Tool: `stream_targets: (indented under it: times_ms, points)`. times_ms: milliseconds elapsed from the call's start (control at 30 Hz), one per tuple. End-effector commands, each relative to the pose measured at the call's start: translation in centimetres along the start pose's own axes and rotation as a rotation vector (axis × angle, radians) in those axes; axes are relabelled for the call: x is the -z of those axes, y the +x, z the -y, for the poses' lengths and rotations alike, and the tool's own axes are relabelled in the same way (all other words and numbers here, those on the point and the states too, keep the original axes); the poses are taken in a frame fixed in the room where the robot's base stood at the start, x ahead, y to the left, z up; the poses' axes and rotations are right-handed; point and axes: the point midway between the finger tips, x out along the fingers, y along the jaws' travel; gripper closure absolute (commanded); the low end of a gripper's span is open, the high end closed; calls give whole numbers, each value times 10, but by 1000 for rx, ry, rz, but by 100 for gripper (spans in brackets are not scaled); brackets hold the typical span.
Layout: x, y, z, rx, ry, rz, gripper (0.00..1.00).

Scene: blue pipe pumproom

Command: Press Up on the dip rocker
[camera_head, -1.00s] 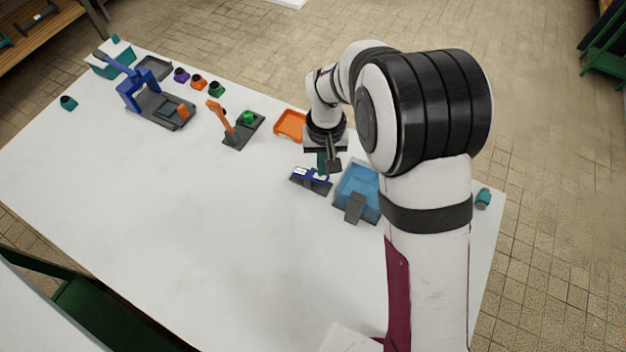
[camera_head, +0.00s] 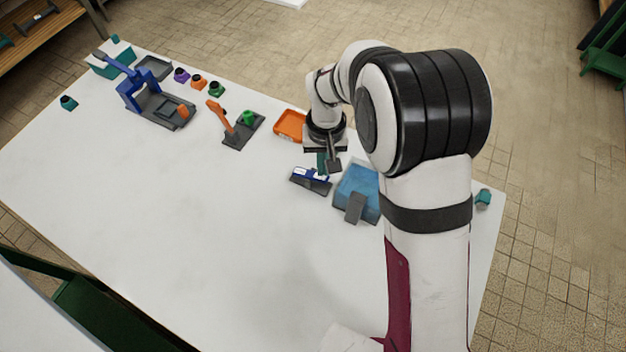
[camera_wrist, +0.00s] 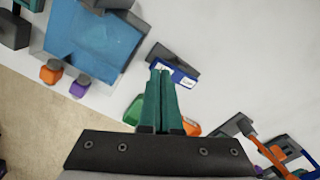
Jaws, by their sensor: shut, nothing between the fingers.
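The dip rocker is a blue bar with two white labels (camera_head: 311,175) on a dark grey base. It lies on the white table, left of a blue tank (camera_head: 359,183). My gripper (camera_head: 322,166) points down just behind the rocker, its teal fingers shut and empty. In the wrist view the closed fingertips (camera_wrist: 160,70) overlap the left end of the rocker (camera_wrist: 180,73) and partly hide the label there. The other label is clear of the fingers, but its lettering is too small to read surely. I cannot tell whether the tips touch the rocker.
An orange tray (camera_head: 290,125) lies behind and left of my gripper. A grey base with an orange lever and green knob (camera_head: 248,117) stands farther left. A blue-framed press (camera_head: 140,90) and small coloured pots are at the far left. The near table is clear.

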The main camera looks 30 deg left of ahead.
Motion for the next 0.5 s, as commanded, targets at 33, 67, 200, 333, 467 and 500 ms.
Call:
stream_targets:
  times_ms: [33,67,200,333,467,500]
  points:
    - [0,0,0,0,0,0,100]
    - [0,0,0,0,0,0,100]
    - [0,3,0,0,0,1,100]
    - [0,7,0,0,0,0,100]
    - [0,12,0,0,0,1,100]
    - [0,14,0,0,0,2,100]
